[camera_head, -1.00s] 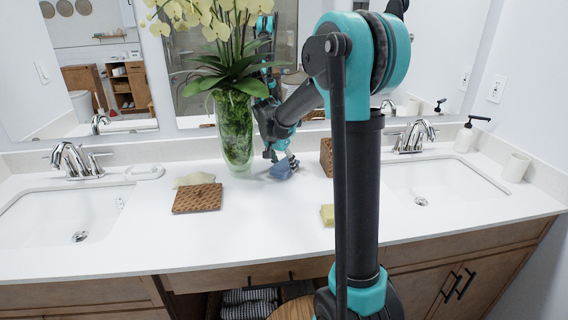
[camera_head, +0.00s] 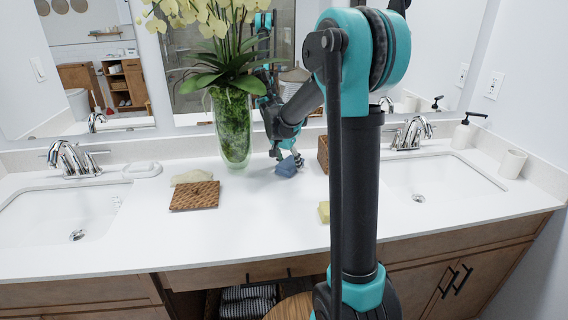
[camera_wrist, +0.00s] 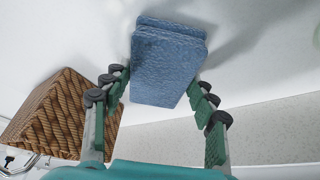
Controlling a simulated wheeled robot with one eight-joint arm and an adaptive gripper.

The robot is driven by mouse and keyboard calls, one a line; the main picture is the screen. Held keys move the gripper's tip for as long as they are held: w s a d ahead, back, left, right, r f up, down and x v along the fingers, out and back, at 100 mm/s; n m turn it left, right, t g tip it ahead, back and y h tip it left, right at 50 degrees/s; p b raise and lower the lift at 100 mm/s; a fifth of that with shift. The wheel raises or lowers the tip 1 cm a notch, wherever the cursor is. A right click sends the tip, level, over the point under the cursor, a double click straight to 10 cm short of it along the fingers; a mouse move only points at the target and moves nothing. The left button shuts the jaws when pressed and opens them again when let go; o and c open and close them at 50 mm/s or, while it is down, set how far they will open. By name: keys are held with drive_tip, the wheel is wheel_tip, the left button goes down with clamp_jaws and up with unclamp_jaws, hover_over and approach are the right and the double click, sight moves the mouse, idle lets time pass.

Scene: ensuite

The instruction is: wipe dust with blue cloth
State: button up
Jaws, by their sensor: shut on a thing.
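The blue cloth (camera_head: 287,167) is a small folded block at the back middle of the white counter, right of the glass vase. My gripper (camera_head: 284,157) is shut on it from behind and above. In the wrist view the blue cloth (camera_wrist: 168,62) sits between the two green-padded fingers of my gripper (camera_wrist: 158,95), close to the white counter surface. I cannot tell whether the cloth touches the counter. No dust can be made out on the counter.
A glass vase with orchids (camera_head: 232,130) stands just left of my gripper. A brown woven box (camera_head: 323,154) is close on the right; it also shows in the wrist view (camera_wrist: 60,115). A woven mat (camera_head: 195,195), yellow block (camera_head: 324,212) and two sinks flank clear counter.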

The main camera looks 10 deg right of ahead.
sight(281, 163)
drive_tip(key=shift+d+f, duration=0.1)
drive_tip(key=shift+d, duration=4.05)
drive_tip(key=shift+a, duration=0.15)
drive_tip(key=shift+a, duration=3.6)
drive_tip(key=shift+a+f, duration=0.1)
drive_tip(key=shift+a, duration=1.5)
drive_tip(key=shift+s+a, duration=0.1)
drive_tip(key=shift+a, duration=0.15)
drive_tip(key=shift+c, duration=1.1)
drive_tip(key=shift+r, duration=3)
